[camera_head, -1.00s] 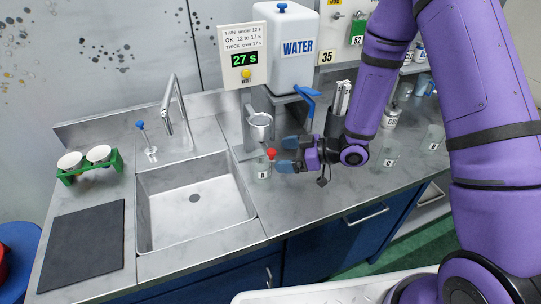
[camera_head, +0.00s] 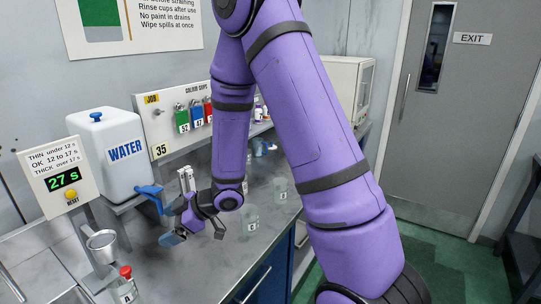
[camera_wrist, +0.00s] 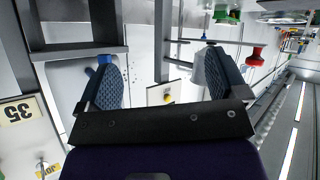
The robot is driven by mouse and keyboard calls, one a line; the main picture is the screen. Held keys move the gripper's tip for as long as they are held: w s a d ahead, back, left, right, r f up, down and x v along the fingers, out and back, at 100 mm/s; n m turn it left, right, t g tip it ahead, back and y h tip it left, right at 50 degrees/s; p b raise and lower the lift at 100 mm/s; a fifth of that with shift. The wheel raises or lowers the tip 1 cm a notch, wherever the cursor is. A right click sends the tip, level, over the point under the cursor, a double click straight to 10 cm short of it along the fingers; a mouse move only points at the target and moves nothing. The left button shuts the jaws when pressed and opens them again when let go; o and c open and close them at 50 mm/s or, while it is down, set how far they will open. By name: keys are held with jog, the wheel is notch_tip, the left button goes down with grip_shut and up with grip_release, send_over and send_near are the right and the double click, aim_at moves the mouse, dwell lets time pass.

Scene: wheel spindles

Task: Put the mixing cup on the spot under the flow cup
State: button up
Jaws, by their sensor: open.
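I cannot tell which is the mixing cup. The spot under the flow cup is not clearly visible. My gripper (camera_head: 172,238) is over the counter between the flow cup and cup B. In the wrist view, its two fingers (camera_wrist: 163,75) are apart with nothing between them.
The water tank (camera_head: 112,155) with its blue tap (camera_head: 150,192) stands behind my gripper. The timer (camera_head: 65,180) reads 27 s.

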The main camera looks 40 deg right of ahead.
jog(key=s+d+r+m+t+h, duration=0.1)
jog(key=s+d+r+m+h, duration=0.15)
jog(key=d+r+h, duration=0.5)
jog(key=s+d+r+m+t+h, duration=0.15)
jog(key=d+r+m, duration=0.25)
jog(key=r, duration=0.6)
jog(key=s+r+m+g, duration=0.2)
jog(key=s+r+m, duration=0.1)
jog(key=s, duration=0.8)
jog(key=s+r+m+g, duration=0.2)
jog(key=s+r+m, duration=0.2)
jog(key=s, duration=0.8)
jog(key=shift+r+h, duration=0.4)
jog(key=shift+r, duration=0.35)
